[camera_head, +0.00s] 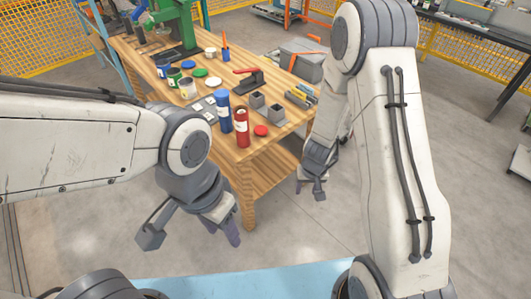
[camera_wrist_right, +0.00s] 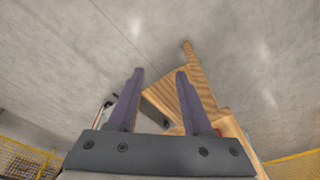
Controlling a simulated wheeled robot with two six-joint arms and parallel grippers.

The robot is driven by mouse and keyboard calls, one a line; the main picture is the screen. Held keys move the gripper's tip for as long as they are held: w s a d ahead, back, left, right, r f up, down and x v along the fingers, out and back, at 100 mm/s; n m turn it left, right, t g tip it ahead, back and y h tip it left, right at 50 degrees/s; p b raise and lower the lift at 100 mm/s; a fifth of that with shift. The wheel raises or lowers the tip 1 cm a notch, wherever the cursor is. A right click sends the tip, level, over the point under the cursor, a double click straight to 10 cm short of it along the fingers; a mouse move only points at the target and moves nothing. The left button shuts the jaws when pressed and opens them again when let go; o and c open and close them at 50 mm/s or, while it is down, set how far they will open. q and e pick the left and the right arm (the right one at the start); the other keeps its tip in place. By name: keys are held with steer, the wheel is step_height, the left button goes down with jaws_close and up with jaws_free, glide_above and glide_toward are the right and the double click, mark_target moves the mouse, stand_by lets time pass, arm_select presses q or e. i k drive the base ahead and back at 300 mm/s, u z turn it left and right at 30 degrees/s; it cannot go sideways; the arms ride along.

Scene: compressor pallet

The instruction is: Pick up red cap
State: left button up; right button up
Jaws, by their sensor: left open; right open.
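The red cap (camera_head: 261,130) lies flat near the front right corner of the wooden table (camera_head: 262,160), just right of a red bottle (camera_head: 242,128). My right gripper (camera_head: 318,190) hangs off the table, right of and below the cap in the head view, apart from it. In the right wrist view the two purple fingers (camera_wrist_right: 159,76) are spread with nothing between their tips. A small reddish patch shows low behind the fingers there, too hidden to name. My left gripper (camera_head: 230,228) is in front of the table, low, away from the cap, with nothing seen in it.
A blue bottle (camera_head: 224,112), grey blocks (camera_head: 277,113), a red-handled clamp (camera_head: 249,79) and several small jars and lids crowd the table. A light blue surface (camera_head: 240,283) lies at the front.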

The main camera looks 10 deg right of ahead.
mark_target(261, 131)
steer(key=z, duration=0.1)
steer(key=k, duration=0.45)
steer(key=u, duration=0.8)
steer(key=i, duration=1.25)
steer(key=z, duration=0.6)
